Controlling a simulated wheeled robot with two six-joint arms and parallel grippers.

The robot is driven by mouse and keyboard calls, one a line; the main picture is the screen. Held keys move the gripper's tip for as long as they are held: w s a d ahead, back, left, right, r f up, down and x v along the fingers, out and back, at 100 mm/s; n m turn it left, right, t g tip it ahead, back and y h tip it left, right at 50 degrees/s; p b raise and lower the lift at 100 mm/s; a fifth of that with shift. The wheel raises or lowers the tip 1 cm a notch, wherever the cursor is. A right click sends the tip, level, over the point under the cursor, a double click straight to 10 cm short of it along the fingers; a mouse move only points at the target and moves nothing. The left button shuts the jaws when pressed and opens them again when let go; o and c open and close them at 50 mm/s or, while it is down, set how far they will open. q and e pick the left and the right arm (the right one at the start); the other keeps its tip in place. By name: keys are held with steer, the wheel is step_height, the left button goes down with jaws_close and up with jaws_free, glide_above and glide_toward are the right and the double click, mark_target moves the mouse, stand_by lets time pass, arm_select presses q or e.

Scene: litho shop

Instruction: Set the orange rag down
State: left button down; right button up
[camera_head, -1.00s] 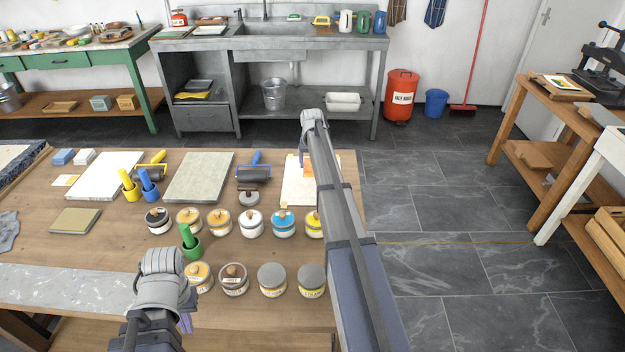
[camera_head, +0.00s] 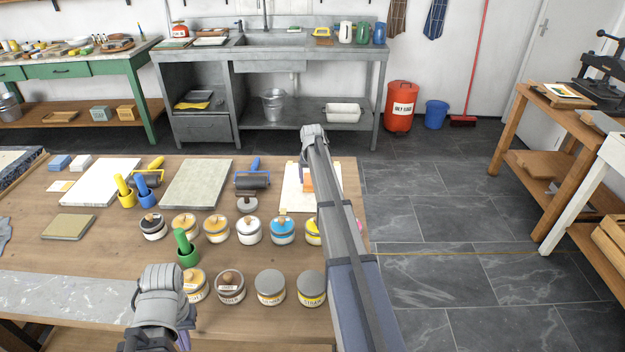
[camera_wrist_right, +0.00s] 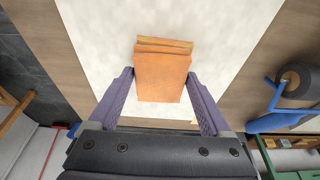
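The orange rag (camera_wrist_right: 162,78) is a folded, thick orange block between the purple fingers of my right gripper (camera_wrist_right: 160,74) in the right wrist view. The fingertips lie close against its two sides, and it appears clamped. Behind it is a pale sheet or board (camera_wrist_right: 95,25). In the head view the rag (camera_head: 307,181) shows over the pale board (camera_head: 293,200), partly hidden by my right forearm. I cannot tell whether it touches the board. My left gripper (camera_head: 184,338) is low at the front left of the table, mostly hidden by its wrist; its opening does not show.
Several lidded ink cans (camera_head: 249,230) stand in rows left of my right arm. A roller with a blue handle (camera_head: 252,180) lies left of the pale board. The table's right edge is close to the board.

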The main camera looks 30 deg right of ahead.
steer(key=shift+o, duration=1.3)
steer(key=p+v, duration=1.2)
steer(key=shift+r, duration=0.25)
